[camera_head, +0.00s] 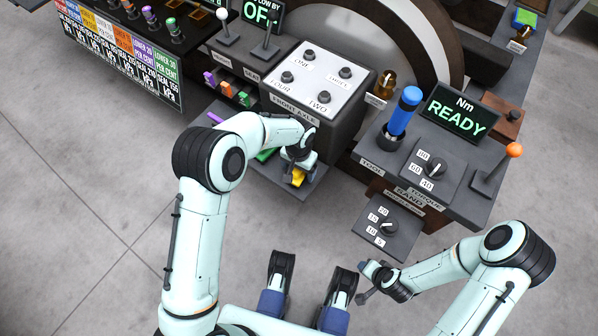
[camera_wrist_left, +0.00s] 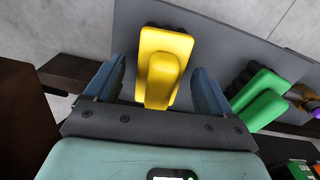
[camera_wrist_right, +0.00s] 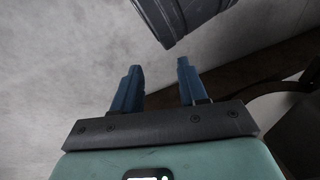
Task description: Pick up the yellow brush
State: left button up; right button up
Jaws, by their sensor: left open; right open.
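The yellow brush (camera_wrist_left: 163,62) lies on a dark grey shelf (camera_wrist_left: 215,45) in the left wrist view, its narrow part pointing toward my left gripper.
A green brush (camera_wrist_left: 262,100) lies beside the yellow one, with a purple item (camera_wrist_left: 302,97) farther right. A console box (camera_head: 318,85) with knobs stands behind the shelf. A panel with a blue-handled tool (camera_head: 402,112) and a knob box (camera_head: 388,226) stand right.

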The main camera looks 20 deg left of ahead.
pick_arm(q)
jog(key=c, duration=1.2)
notch_tip(320, 180, up, 20)
jog(key=p, duration=0.4)
jog(key=shift+p, duration=0.3)
pick_arm(e)
jog(key=s+a+r+g+y, duration=0.1)
jog(key=s+a+r+g, duration=0.1)
jog(key=s+r, duration=0.3)
jog(key=shift+s+a, duration=0.7)
jog(key=shift+s, duration=0.25)
jog(key=shift+r, duration=0.1)
